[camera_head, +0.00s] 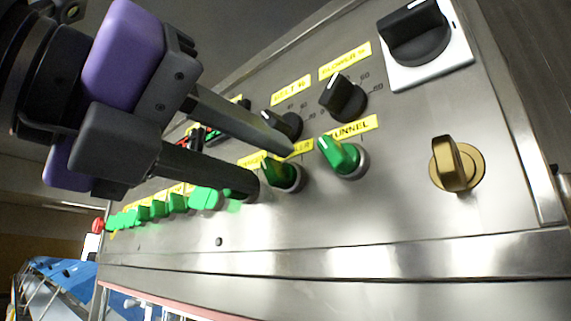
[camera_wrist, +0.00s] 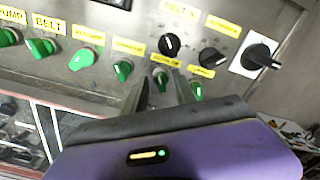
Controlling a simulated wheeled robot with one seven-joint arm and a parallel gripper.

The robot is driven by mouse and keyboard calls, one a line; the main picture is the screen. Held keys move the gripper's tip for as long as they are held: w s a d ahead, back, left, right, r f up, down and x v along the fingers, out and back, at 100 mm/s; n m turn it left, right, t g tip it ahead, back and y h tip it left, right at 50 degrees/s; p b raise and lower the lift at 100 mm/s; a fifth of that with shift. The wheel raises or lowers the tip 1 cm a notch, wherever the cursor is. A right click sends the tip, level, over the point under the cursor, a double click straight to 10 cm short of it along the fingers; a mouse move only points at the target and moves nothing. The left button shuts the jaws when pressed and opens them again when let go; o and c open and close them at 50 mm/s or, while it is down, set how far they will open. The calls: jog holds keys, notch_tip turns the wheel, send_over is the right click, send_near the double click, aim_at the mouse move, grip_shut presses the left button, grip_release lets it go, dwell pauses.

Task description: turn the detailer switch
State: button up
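The detailer switch (camera_head: 281,172) is a green knob on a dark round base, under a yellow label partly covered by my finger; I read only "LER". It stands left of the green tunnel switch (camera_head: 342,155), and both handles lean to the upper left in the head view. My gripper (camera_head: 270,168) is purple and dark grey, with its two fingers apart. The tips lie around or just before the detailer switch; contact cannot be told. In the wrist view, the detailer switch (camera_wrist: 160,79) shows between the fingertips (camera_wrist: 161,84).
Black dials (camera_head: 344,98) sit above the green row, close to the upper finger. A large black rotary switch (camera_head: 417,40) on a white plate and a brass key-like knob (camera_head: 455,164) are to the right. Several green switches (camera_head: 157,209) continue left. Bare steel lies below.

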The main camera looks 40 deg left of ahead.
jog(key=shift+w, duration=0.55)
grip_shut()
jog(key=shift+m, duration=0.3)
jog(key=m, duration=0.5)
jog(key=shift+d+b, duration=0.2)
jog(key=shift+b, duration=0.15)
jog(key=m, duration=0.6)
jog(key=shift+d, duration=0.2)
jog(key=shift+m, duration=0.3)
